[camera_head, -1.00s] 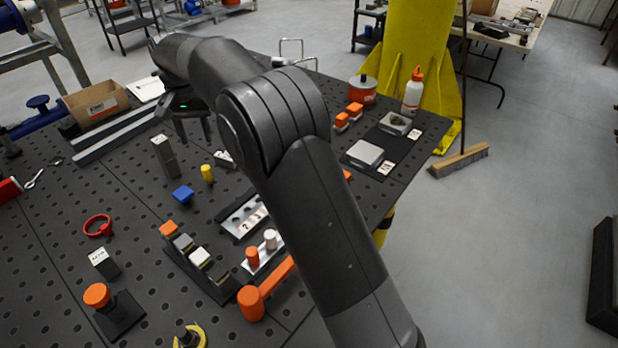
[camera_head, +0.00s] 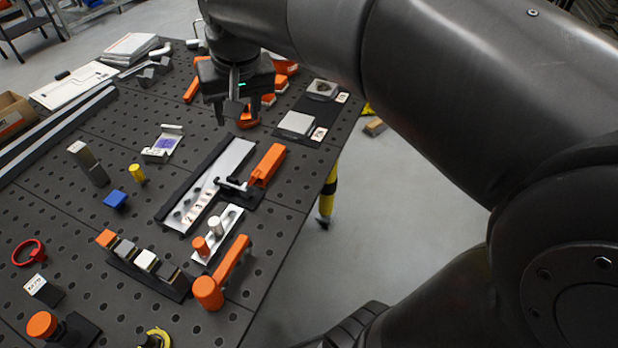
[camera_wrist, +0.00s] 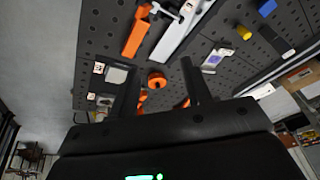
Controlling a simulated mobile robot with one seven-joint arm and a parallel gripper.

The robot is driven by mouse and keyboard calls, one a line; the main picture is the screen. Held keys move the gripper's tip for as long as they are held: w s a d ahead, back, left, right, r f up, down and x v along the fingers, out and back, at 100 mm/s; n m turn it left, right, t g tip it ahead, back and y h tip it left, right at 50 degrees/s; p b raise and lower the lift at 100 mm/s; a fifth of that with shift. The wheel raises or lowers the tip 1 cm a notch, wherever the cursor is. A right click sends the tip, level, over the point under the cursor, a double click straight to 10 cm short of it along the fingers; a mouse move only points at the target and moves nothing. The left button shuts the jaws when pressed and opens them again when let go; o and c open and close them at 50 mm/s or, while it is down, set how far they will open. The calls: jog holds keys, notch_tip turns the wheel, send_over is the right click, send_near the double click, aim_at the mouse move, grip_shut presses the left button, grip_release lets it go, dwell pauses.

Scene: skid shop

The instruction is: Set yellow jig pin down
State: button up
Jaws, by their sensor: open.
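The yellow jig pin (camera_head: 137,173) stands upright on the dark perforated table (camera_head: 75,238), beside a blue block (camera_head: 116,199). It also shows small near the top of the wrist view (camera_wrist: 243,32). My gripper (camera_head: 238,112) is above the far right part of the table, well away from the pin. Its two fingers are spread with nothing between them, and in the wrist view the open gripper (camera_wrist: 158,68) has an orange round thing (camera_wrist: 157,79) beyond its fingers.
A silver rail fixture (camera_head: 235,157) with an orange clamp handle (camera_head: 268,164) stands mid-table. Nearer are a rack of small blocks (camera_head: 146,262) and an orange-headed hammer-like tool (camera_head: 208,292). Bare table lies around the pin.

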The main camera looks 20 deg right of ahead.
jog(key=s+d+f+t, duration=0.1)
jog(key=s+d+f, duration=0.2)
jog(key=s, duration=0.4)
jog(key=s+d+f+t, duration=0.1)
jog(key=s+d+f, duration=0.2)
jog(key=s, duration=0.5)
jog(key=shift+d+f+h, duration=0.35)
jog(key=shift+d+h, duration=0.05)
jog(key=shift+d, duration=0.4)
